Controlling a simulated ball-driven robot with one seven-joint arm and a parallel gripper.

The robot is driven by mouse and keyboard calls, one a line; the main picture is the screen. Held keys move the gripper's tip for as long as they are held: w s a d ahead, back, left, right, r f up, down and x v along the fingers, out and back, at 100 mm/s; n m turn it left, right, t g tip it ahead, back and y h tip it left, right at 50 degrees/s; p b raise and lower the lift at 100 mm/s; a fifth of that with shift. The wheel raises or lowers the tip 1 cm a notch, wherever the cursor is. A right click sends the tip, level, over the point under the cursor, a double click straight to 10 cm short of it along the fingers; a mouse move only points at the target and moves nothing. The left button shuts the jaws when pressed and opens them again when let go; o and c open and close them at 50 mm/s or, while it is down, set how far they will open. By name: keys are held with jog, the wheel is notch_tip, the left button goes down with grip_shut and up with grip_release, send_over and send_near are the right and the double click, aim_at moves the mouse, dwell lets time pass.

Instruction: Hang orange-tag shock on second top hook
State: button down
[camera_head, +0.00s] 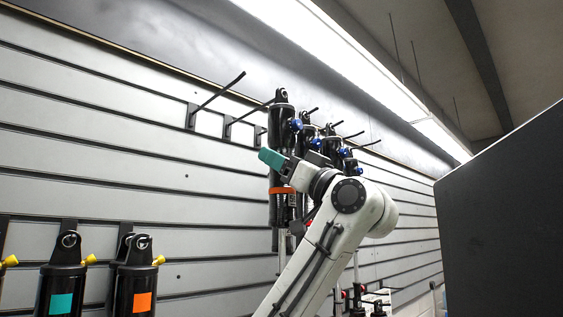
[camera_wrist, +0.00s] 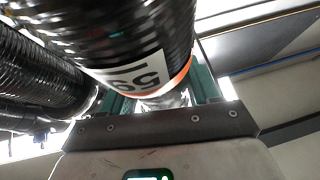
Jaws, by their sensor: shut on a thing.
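The first top hook (camera_head: 217,98) is bare. Several black shocks (camera_head: 331,145) with blue knobs hang close on the right; one (camera_wrist: 40,75) shows at left in the wrist view. Teal-tag (camera_head: 61,285) and orange-tag (camera_head: 140,280) shocks with yellow knobs hang lower left. A dark panel (camera_head: 505,220) stands right.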

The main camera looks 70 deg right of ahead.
jog(key=shift+w, duration=0.1)
jog(key=shift+w+d, duration=0.35)
jog(key=shift+w, duration=0.2)
jog(key=shift+w+d, duration=0.1)
jog(key=shift+w+d, duration=0.35)
jog(key=shift+w, duration=0.25)
jog(key=shift+f, duration=0.15)
dwell(0.6)
